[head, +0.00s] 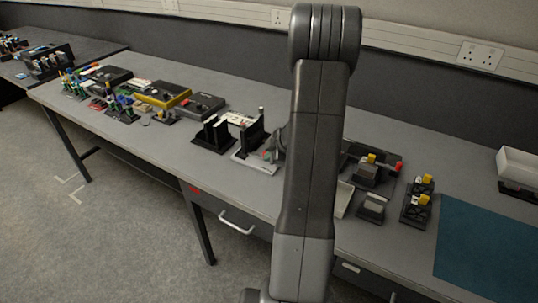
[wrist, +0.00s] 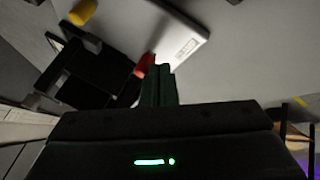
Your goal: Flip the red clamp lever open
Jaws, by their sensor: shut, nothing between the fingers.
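A small red piece, which looks like the clamp lever (wrist: 146,65), shows in the wrist view just left of my fingertips. It sits at the edge of a black fixture (wrist: 97,75), near a pale labelled plate (wrist: 183,45). My gripper (wrist: 159,70) is shut and empty, its tips right beside the red piece. I cannot tell whether they touch. In the head view my gripper (head: 275,152) is low over the bench by the black fixture (head: 251,139), partly hidden by my arm. The lever's angle is not clear.
A yellow knob (wrist: 82,12) stands at the wrist view's upper left. On the bench, a black unit with a red end (head: 398,167) and yellow-topped blocks (head: 424,199) stand to the right, near a teal mat (head: 490,250). Several boxes and cables lie left. The front middle is clear.

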